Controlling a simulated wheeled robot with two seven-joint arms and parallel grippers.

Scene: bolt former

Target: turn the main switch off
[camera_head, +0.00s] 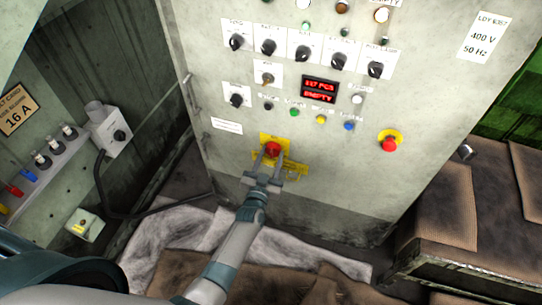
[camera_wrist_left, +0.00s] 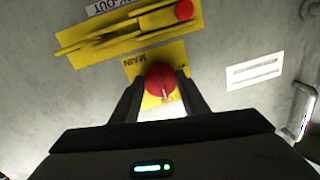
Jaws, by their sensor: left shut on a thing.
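The main switch (camera_head: 272,149) is a red knob on a yellow plate, low on the front of the pale control cabinet (camera_head: 330,195). In the left wrist view the red knob (camera_wrist_left: 161,84) sits on a yellow plate marked MAIN. My left gripper (camera_head: 267,158) is at the switch, with one finger on each side of the knob, shut on it. The fingers hide part of the knob's sides and of the plate. It also shows in the left wrist view (camera_wrist_left: 158,90). My right gripper is in neither view.
A yellow lock-out piece (camera_wrist_left: 130,32) with a red end lies beside the switch. A red emergency button (camera_head: 389,143) is to the right. Several black knobs (camera_head: 303,54) and a red display (camera_head: 319,89) are above. Brown padded boxes (camera_head: 443,210) stand at the right.

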